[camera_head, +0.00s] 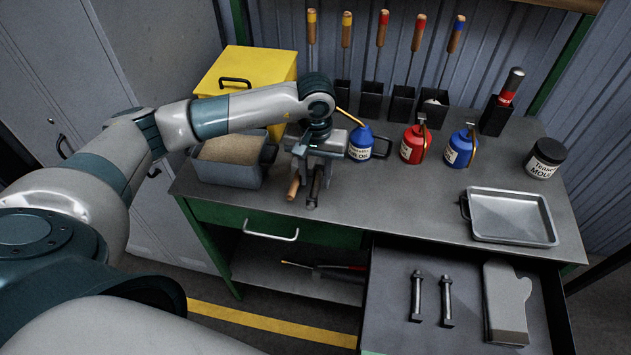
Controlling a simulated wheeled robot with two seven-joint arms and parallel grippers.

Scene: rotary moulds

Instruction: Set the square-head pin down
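My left gripper (312,185) points down over the left part of the workbench top, just right of the grey bin. Its dark fingers are close together, and the small view does not show clearly whether anything is between them. A brown, rod-like piece (293,187) shows beside the fingers; I cannot tell whether it is held. Two metal pins with block-like ends, one on the left (417,295) and one on the right (446,300), lie side by side in the open drawer. My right gripper is not in view.
On the workbench (400,190) are a sand-filled bin (225,175), blue and red oil cans (412,145), a metal tray (510,215) and a dark jar (545,158). The middle of the bench is clear.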

